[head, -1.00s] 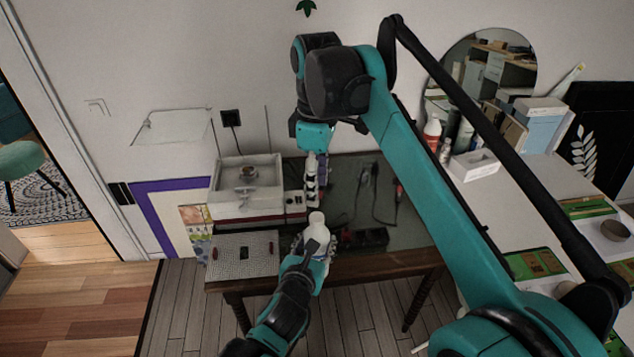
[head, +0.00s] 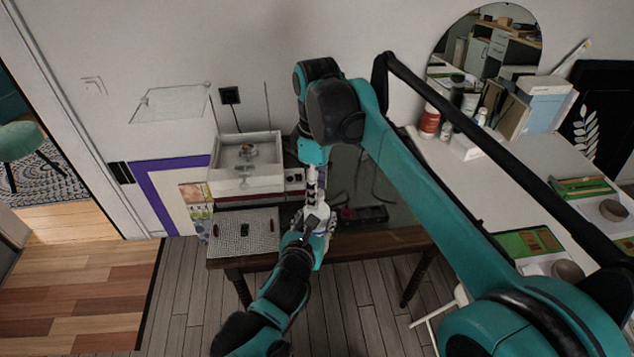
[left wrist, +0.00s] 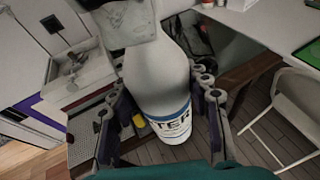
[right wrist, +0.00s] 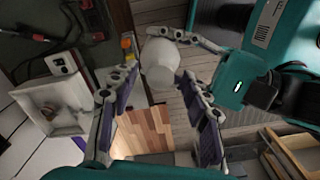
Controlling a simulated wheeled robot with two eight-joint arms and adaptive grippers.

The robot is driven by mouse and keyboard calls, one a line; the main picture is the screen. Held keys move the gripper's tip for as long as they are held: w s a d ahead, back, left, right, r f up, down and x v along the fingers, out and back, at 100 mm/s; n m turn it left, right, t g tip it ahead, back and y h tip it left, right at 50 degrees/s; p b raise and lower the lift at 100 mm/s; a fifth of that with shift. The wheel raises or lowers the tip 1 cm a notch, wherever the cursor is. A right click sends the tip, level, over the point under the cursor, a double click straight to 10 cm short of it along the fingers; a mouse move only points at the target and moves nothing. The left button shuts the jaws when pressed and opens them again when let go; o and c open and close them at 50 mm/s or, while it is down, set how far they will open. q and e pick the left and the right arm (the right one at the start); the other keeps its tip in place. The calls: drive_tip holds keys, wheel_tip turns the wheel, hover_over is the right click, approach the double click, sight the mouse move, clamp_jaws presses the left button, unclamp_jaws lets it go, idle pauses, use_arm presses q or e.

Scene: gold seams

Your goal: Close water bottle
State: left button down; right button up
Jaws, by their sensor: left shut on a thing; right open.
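The water bottle (left wrist: 160,75) is white with a blue-edged label near its lower part. My left gripper (left wrist: 162,88) is shut on it from both sides and holds it upright or nearly so, over the table. In the head view the left gripper (head: 318,225) hides most of the bottle. My right gripper (head: 314,183) is directly above, pointing down. In the right wrist view, a white rounded top (right wrist: 160,62) lies between the open fingertips of the right gripper (right wrist: 158,72). I cannot tell whether this is a cap or the bottle itself. The right hand hides the bottle's top in the left wrist view.
The dark table (head: 385,240) lies below, with a white box-like device (head: 246,180) and a grey perforated mat (head: 243,240) at left. Cables lie at its back. A white desk (head: 490,195) with containers stands at right.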

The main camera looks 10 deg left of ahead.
clamp_jaws()
drive_tip(key=m, duration=0.3)
drive_tip(key=shift+m, duration=0.4)
drive_tip(key=m, duration=0.4)
drive_tip(key=shift+m, duration=0.3)
drive_tip(key=m, duration=0.4)
drive_tip(key=shift+m, duration=0.4)
drive_tip(key=m, duration=0.4)
drive_tip(key=shift+m, duration=0.4)
drive_tip(key=shift+o, duration=0.5)
unclamp_jaws()
